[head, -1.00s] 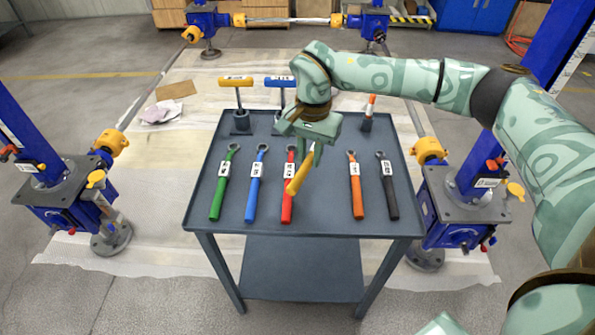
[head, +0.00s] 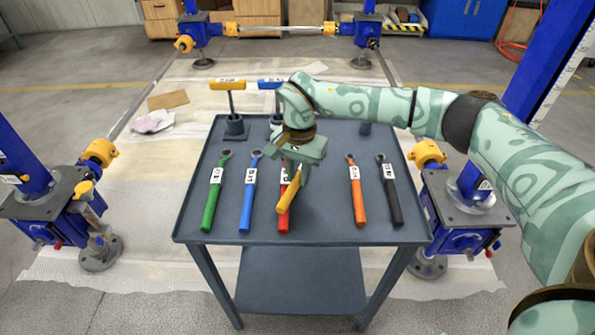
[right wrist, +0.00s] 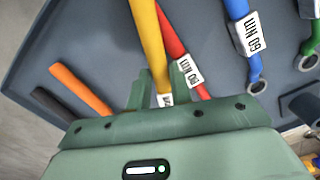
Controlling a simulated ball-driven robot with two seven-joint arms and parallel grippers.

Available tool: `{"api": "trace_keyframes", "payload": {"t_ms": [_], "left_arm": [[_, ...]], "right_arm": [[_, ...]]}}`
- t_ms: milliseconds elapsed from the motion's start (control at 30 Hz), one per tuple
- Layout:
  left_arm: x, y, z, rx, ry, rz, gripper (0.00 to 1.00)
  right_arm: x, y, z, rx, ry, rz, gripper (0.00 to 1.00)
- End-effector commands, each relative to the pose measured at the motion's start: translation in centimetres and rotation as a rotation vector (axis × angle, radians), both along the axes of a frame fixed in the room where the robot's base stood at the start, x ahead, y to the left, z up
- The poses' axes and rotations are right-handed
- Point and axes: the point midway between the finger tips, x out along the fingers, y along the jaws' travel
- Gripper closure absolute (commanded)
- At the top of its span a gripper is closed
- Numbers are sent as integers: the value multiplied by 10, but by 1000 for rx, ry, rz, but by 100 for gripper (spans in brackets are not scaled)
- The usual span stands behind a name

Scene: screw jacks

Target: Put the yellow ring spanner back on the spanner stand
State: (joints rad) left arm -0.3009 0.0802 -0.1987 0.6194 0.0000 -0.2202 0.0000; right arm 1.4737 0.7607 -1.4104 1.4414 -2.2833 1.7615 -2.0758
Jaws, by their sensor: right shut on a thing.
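My right gripper (head: 301,168) is shut on the yellow ring spanner (head: 290,195) and holds it above the grey table-like stand (head: 330,222). The yellow spanner is tilted and partly covers the red spanner (head: 284,220) beneath it. In the right wrist view the yellow spanner (right wrist: 149,40) runs up from between the fingers (right wrist: 155,98), beside the red spanner (right wrist: 174,38). A label shows at the jaws; its ring end is hidden. My left gripper is not in view.
Green (head: 212,195) and blue (head: 248,195) spanners lie left of the red one. Orange (head: 356,190) and black (head: 390,190) ones lie right. Bare surface shows between red and orange. A yellow T-handled tool (head: 228,86) and a blue one (head: 271,84) stand at the back.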

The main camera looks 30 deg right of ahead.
Motion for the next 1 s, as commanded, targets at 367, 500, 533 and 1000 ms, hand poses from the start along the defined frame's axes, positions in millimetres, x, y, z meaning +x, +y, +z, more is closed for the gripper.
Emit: {"api": "trace_keyframes", "payload": {"t_ms": [367,500,533,1000], "left_arm": [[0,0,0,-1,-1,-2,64],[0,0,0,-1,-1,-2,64],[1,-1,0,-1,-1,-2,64],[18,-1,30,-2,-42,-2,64]], "right_arm": [[0,0,-4,0,0,0,57],[0,0,-3,0,0,0,57],[0,0,-2,1,-1,0,57],[4,-5,99,-1,-7,0,57]]}}
